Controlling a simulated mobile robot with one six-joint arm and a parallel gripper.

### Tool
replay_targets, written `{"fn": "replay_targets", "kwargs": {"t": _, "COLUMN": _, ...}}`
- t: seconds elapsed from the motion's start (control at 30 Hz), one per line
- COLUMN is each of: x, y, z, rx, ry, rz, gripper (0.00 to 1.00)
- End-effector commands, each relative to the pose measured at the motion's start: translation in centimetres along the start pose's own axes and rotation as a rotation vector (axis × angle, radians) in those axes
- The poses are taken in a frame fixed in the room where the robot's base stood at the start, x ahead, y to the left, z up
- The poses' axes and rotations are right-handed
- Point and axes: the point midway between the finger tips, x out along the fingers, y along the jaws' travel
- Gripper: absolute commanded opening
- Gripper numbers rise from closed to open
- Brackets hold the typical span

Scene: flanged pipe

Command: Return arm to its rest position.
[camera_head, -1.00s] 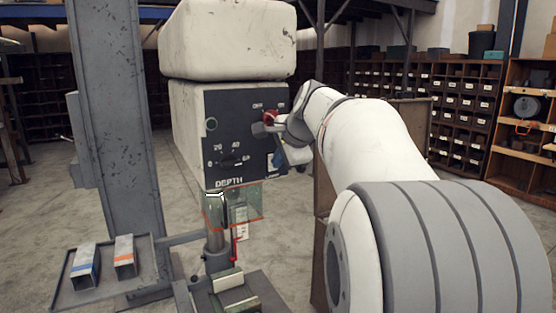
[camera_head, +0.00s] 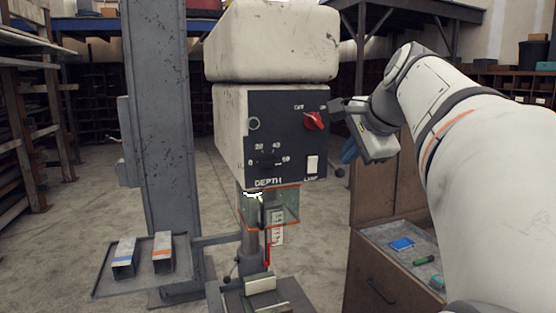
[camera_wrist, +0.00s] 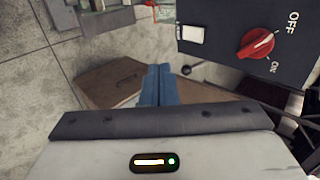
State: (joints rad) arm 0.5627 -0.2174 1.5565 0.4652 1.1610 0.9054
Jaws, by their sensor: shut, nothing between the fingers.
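My gripper shows in the wrist view (camera_wrist: 158,72) with its two blue fingers shut together and nothing between them. In the head view my gripper (camera_head: 347,154) hangs just right of the drill press's dark control panel (camera_head: 263,140), apart from it. My white arm reaches in from the right. The red rotary switch (camera_head: 313,121) sits at the panel's upper right, between OFF and ON labels; it also shows in the wrist view (camera_wrist: 257,43), clear of the fingers.
A wooden cabinet (camera_head: 386,285) stands below my gripper, with a blue item (camera_head: 402,244) on its tray top. A grey column (camera_head: 165,110) and a tray with two metal tubes (camera_head: 124,257) are at left. Open floor lies behind.

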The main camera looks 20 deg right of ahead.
Motion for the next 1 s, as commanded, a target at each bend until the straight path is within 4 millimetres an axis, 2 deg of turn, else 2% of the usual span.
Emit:
{"fn": "replay_targets", "kwargs": {"t": 0.37, "x": -0.2, "y": 0.1, "z": 0.1, "rx": -0.003, "ry": -0.001, "rz": 0.002, "gripper": 0.00}}
{"fn": "replay_targets", "kwargs": {"t": 0.47, "x": 0.6, "y": 1.0, "z": 0.9, "rx": -0.046, "ry": -0.010, "rz": 0.022, "gripper": 0.00}}
{"fn": "replay_targets", "kwargs": {"t": 0.53, "x": 1.9, "y": 2.7, "z": 2.3, "rx": -0.124, "ry": -0.025, "rz": 0.059, "gripper": 0.00}}
{"fn": "replay_targets", "kwargs": {"t": 0.67, "x": 5.5, "y": 8.3, "z": 6.2, "rx": -0.382, "ry": -0.076, "rz": 0.164, "gripper": 0.00}}
{"fn": "replay_targets", "kwargs": {"t": 0.8, "x": 8.8, "y": 16.5, "z": 10.7, "rx": -0.742, "ry": -0.162, "rz": 0.281, "gripper": 0.00}}
{"fn": "replay_targets", "kwargs": {"t": 0.9, "x": 10.4, "y": 22.3, "z": 13.1, "rx": -0.996, "ry": -0.232, "rz": 0.347, "gripper": 0.00}}
{"fn": "replay_targets", "kwargs": {"t": 1.0, "x": 11.3, "y": 27.3, "z": 14.7, "rx": -1.212, "ry": -0.298, "rz": 0.392, "gripper": 0.00}}
